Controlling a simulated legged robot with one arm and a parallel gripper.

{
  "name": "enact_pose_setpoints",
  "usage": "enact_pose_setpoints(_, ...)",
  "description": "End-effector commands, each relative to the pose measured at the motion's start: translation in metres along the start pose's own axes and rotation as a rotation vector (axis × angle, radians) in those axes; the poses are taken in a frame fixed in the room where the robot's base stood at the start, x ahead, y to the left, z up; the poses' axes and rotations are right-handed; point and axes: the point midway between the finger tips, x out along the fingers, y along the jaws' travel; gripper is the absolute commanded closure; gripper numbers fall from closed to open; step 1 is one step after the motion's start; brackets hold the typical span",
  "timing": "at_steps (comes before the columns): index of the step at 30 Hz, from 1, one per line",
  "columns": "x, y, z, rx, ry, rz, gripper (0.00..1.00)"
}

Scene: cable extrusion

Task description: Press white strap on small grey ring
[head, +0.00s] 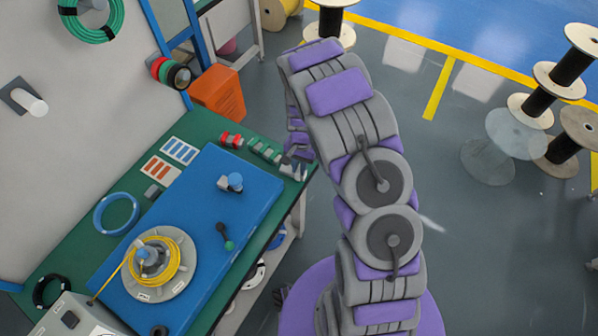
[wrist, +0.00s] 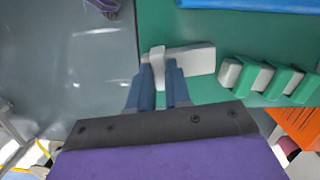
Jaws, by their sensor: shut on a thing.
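My gripper (wrist: 160,80) is shut on a small white strap-like piece (wrist: 157,60) at the edge of the green table. In the head view my gripper (head: 300,158) is at the table's far right corner, partly hidden by my arm. A pale block (wrist: 198,59) lies on the green top right beside the held piece; I cannot tell whether they are joined. I cannot make out for sure which thing is the small grey ring. A grey reel (head: 184,283) with yellow cable sits on the blue board, well away from my gripper.
Green-and-white clips (wrist: 262,77) stand near my gripper. A blue cable coil (head: 98,215) lies at the left. An orange bin (head: 219,92) stands behind.

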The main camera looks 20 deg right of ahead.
Motion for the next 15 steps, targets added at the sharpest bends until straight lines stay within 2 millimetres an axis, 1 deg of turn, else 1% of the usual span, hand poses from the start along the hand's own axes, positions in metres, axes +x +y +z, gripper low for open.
enact_pose_setpoints(15, -0.035, 0.0, 0.005, 0.0, 0.0, 0.0, 0.99)
